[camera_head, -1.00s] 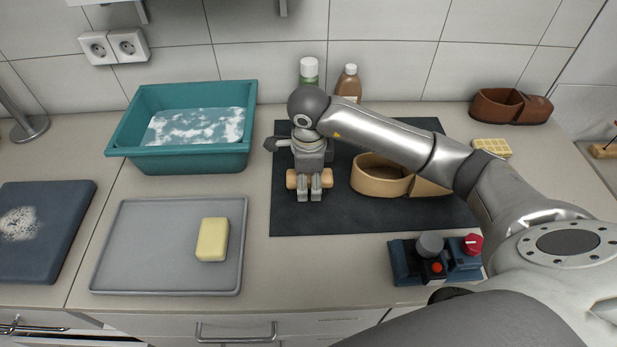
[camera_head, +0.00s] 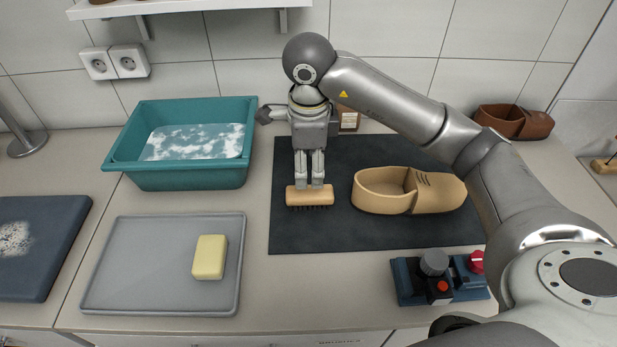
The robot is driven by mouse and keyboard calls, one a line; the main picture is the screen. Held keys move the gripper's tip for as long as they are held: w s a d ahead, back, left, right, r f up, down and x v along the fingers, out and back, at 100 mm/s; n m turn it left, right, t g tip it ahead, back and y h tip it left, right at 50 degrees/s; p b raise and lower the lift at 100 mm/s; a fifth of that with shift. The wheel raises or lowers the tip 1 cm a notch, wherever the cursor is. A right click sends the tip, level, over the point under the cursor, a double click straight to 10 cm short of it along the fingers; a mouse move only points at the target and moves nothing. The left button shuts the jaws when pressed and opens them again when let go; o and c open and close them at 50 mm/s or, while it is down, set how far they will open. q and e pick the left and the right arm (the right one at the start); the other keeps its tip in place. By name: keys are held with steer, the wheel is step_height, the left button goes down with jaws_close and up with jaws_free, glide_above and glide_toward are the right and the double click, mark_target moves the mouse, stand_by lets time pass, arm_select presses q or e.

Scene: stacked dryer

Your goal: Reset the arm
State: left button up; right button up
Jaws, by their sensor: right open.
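My right gripper (camera_head: 309,184) comes in from the right and points straight down over a wooden brush (camera_head: 310,197). Its two fingers are open and end at the top of the brush in the picture; I cannot tell whether they touch it. The brush has dark bristles facing down and sits on the dark mat (camera_head: 340,230). A tan clog-like shoe (camera_head: 437,193) lies on the mat to the right of the brush. My left gripper is out of view.
A teal basin (camera_head: 185,175) with foamy water stands at the back left. In front is a grey tray (camera_head: 120,270) with a yellow soap bar (camera_head: 209,257). A control box (camera_head: 440,280) sits front right.

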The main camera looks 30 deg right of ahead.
steer(key=shift+s+r, duration=0.1)
steer(key=shift+r, duration=0.4)
